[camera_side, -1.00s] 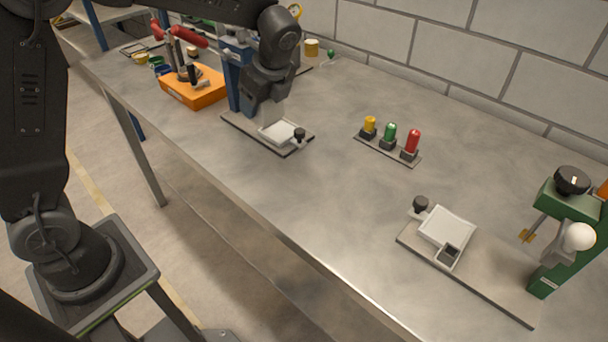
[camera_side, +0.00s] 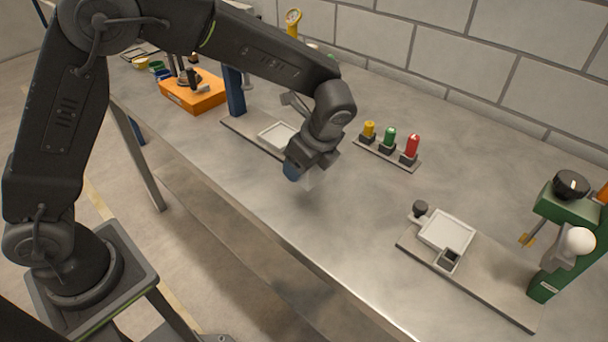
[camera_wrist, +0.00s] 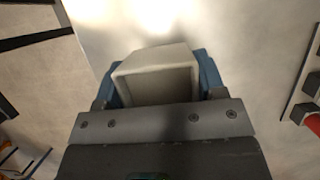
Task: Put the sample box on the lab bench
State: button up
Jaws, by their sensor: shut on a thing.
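The sample box, a pale grey-white box (camera_wrist: 155,75), is between the blue fingers of my gripper (camera_wrist: 160,80) in the wrist view. My gripper is shut on it. In the side view my gripper (camera_side: 300,172) points down over the lab bench (camera_side: 350,235), a grey metal top, near the middle of its front part. The box's pale lower end (camera_side: 309,181) shows just below the fingers. I cannot tell whether it touches the bench; the rest of it is hidden by the gripper.
Left of my gripper is a base plate with a white tray (camera_side: 278,136) and a blue column (camera_side: 234,92). Yellow, green and red lamps (camera_side: 390,138) stand behind. A second plate with a white tray (camera_side: 446,231) and green stand (camera_side: 566,235) are at right. Bench between is clear.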

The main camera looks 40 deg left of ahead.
aim_at(304, 177)
jog(key=shift+f, duration=1.95)
jog(key=shift+f, duration=0.15)
jog(key=o, duration=1.1)
jog(key=shift+c, duration=0.2)
jog(key=v, duration=1.2)
jog(key=s+a+r+n+t+h, duration=0.2)
jog(key=s+a+r+n+h, duration=0.1)
jog(key=s+a+r+n, duration=0.55)
jog(key=s+a+f+n+t+h, duration=0.1)
jog(key=s+a+n+t, duration=0.2)
jog(key=s+n, duration=0.6)
jog(key=s+a, duration=0.1)
jog(key=s, duration=0.3)
jog(key=shift+a+t, duration=0.25)
jog(key=shift+t, duration=0.05)
